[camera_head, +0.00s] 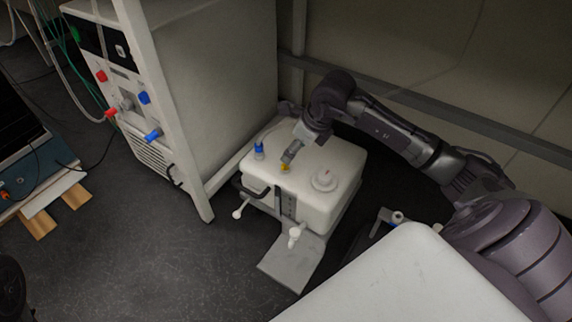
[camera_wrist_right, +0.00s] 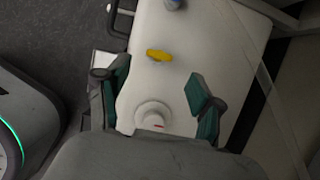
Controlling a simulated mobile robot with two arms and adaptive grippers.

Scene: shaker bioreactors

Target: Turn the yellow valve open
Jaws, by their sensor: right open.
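The yellow valve (camera_head: 285,168) sits on top of a white tank (camera_head: 318,211), and my right gripper (camera_head: 291,154) is just above it. In the right wrist view the yellow valve (camera_wrist_right: 159,56) is a small elongated handle lying crosswise on the tank top. My left gripper is not in view.
A blue-topped fitting (camera_head: 259,149) and a white round cap (camera_head: 325,180) with a red mark are on the tank. A machine cabinet (camera_head: 215,85) with red and blue fittings stands left of it. A white surface (camera_head: 410,280) lies in front.

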